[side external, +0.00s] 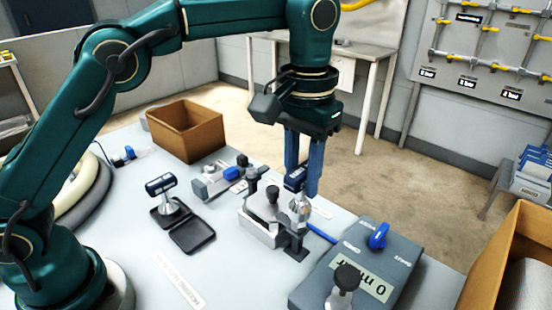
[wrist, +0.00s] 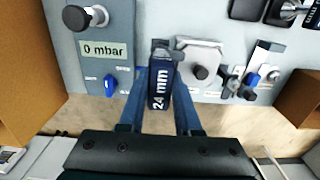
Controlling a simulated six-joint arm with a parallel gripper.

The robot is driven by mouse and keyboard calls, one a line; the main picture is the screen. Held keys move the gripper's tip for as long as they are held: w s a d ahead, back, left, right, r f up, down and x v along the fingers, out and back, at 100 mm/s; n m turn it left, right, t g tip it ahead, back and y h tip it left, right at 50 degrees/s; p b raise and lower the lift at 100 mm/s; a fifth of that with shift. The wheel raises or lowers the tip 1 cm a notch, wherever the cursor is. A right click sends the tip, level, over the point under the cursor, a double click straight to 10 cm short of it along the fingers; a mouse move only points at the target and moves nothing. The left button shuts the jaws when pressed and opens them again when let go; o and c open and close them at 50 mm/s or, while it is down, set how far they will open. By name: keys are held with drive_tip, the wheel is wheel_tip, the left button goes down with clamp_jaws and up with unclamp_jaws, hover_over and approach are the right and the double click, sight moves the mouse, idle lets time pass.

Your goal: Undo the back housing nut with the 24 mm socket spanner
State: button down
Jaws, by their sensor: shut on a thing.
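My gripper (side external: 302,188) points down over the table, shut on the dark blue handle of the 24 mm socket spanner (wrist: 161,88); its label reads "24 mm" in the wrist view. In the side view the spanner's silvery socket end (side external: 300,207) is below the fingers, at the right end of the grey housing block (side external: 262,236). The housing also shows in the wrist view (wrist: 203,50), just right of the spanner. I cannot make out the back housing nut, nor whether the socket is seated on it.
A grey gauge box (side external: 325,283) reading "0 mbar", with a blue knob (side external: 379,236), stands close right of the housing. Cardboard boxes stand behind (side external: 187,130) and at right (side external: 495,255).

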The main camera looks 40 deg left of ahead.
drive_tip(key=shift+f, duration=1.4)
idle(0.4)
drive_tip(key=n, duration=0.3)
drive_tip(key=shift+n, duration=0.3)
drive_tip(key=shift+n, duration=1.8)
